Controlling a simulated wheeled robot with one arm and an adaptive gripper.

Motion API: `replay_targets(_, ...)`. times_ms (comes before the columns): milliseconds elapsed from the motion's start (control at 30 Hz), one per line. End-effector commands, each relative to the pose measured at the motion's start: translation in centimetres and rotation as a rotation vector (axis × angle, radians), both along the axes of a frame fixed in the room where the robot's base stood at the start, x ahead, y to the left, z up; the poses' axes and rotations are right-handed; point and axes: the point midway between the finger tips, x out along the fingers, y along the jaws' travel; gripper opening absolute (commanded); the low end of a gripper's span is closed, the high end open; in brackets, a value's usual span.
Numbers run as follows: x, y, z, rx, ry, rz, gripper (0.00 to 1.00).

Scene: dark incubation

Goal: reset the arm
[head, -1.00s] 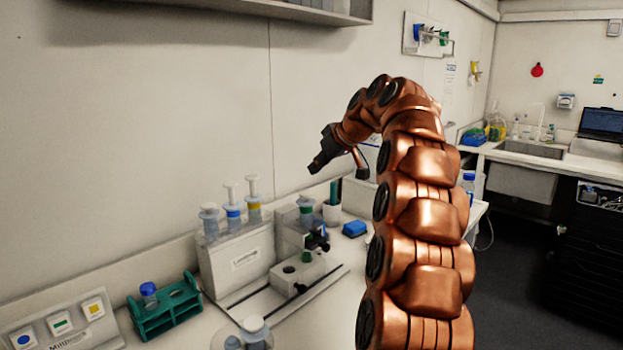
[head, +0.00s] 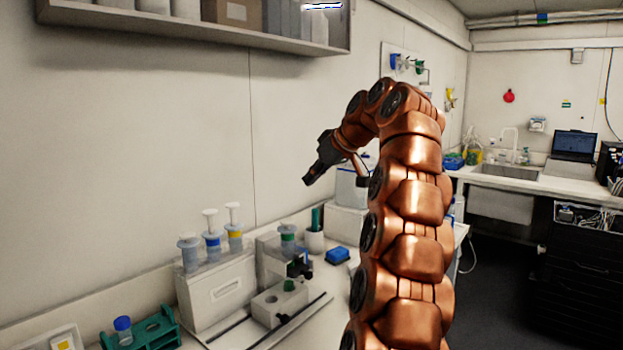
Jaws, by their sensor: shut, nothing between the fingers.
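My arm rises in copper segments at the centre right of the head view and bends over to the left at its top. My gripper (head: 308,181) is dark and points down and left. It is shut and holds nothing. It hangs in the air in front of the wall, above the bench. Its fingertips are small and dark in this view.
A shelf (head: 190,32) hangs upper left. A sink (head: 505,171) and laptop (head: 573,146) are at the back right. Dark floor shows at right.

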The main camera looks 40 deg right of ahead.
Motion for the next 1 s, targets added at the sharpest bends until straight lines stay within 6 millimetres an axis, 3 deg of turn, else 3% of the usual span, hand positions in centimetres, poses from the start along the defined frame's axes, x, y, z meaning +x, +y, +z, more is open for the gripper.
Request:
replay_targets(467,0.0,0.6,-0.1,0.008,0.008,0.004,0.00)
replay_targets(567,0.1,2.4,-0.7,0.032,0.035,0.013,0.00)
replay_targets(767,-0.5,8.2,-2.5,0.096,0.127,0.033,0.00)
replay_targets(1000,-2.8,15.5,-5.8,0.144,0.263,0.045,0.00)
